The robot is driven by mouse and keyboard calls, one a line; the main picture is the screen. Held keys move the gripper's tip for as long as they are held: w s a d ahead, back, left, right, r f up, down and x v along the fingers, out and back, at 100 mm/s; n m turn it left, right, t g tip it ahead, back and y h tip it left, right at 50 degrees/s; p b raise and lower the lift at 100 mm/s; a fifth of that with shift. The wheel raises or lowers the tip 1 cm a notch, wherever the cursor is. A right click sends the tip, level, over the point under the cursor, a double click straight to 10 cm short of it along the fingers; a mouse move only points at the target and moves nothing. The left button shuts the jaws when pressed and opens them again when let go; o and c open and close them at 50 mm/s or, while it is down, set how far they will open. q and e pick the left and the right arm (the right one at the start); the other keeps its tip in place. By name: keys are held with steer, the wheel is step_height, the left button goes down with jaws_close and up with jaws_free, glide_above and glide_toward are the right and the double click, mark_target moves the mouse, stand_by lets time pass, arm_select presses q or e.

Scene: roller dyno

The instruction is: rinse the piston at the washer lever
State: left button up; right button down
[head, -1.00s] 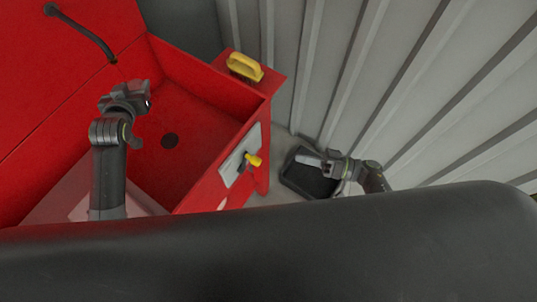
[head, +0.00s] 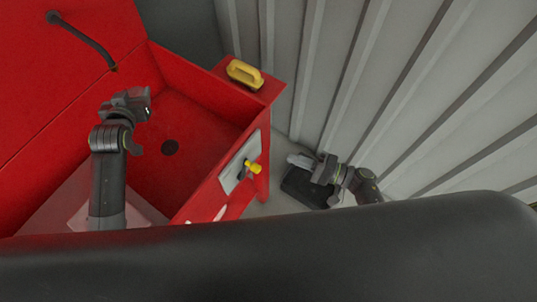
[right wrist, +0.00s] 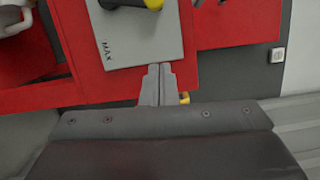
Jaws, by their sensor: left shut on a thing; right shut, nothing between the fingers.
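The red washer basin (head: 190,103) has a grey lever plate (head: 233,176) on its right outer side, with the yellow-tipped washer lever (head: 252,167). In the right wrist view the lever's yellow end (right wrist: 145,3) is cut by the top edge, above a plate marked MAX. My left gripper (head: 138,104) is over the basin, shut on the piston, which is small, grey and hard to tell from the fingers. My right gripper (head: 297,160) is shut and empty, to the right of the lever and apart from it. Its closed fingers (right wrist: 158,84) point toward the plate's lower edge.
A yellow-handled brush (head: 244,73) lies on the corner ledge. A ribbed grey wall (head: 390,80) bounds the right.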

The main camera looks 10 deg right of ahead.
steer(key=a, duration=0.7)
steer(key=shift+s+a+r, duration=0.2)
steer(key=shift+s+a, duration=0.1)
steer(key=shift+a, duration=0.05)
arm_select(q)
steer(key=shift+w, duration=0.1)
